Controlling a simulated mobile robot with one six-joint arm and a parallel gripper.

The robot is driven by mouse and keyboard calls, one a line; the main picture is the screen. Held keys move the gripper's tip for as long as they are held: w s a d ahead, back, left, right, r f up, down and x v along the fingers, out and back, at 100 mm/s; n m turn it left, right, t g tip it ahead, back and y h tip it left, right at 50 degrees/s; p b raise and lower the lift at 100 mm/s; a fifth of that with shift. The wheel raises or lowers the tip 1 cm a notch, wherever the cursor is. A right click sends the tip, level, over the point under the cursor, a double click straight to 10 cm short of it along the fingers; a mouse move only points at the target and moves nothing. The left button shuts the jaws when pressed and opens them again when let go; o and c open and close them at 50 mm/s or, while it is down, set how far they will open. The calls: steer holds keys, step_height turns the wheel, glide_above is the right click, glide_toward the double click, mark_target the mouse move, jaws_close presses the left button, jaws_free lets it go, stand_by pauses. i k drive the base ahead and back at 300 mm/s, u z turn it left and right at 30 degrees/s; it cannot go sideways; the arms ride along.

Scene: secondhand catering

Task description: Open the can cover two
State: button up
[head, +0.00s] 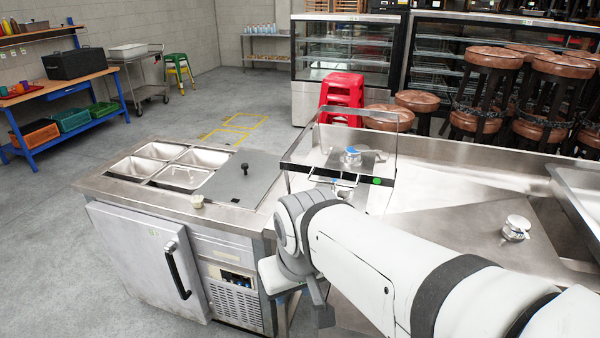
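A small silver can (516,228) with a round metal lid stands on the steel worktop at right. The lid looks tilted, but it is too small to tell whether it is open. Another small silver can (352,155) with a blue part on top stands behind the clear guard at centre. No number marks either can as two. My white arm reaches in from the lower right, in front of the worktop. Grey parts at its end (318,303) hang low beside the counter, apart from both cans. The fingers cannot be made out clearly.
A clear guard (335,150) rises at centre. Stools (495,60) and display cases (345,50) stand behind.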

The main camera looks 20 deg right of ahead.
mark_target(339, 188)
steer(key=z, duration=0.75)
steer(key=i, duration=1)
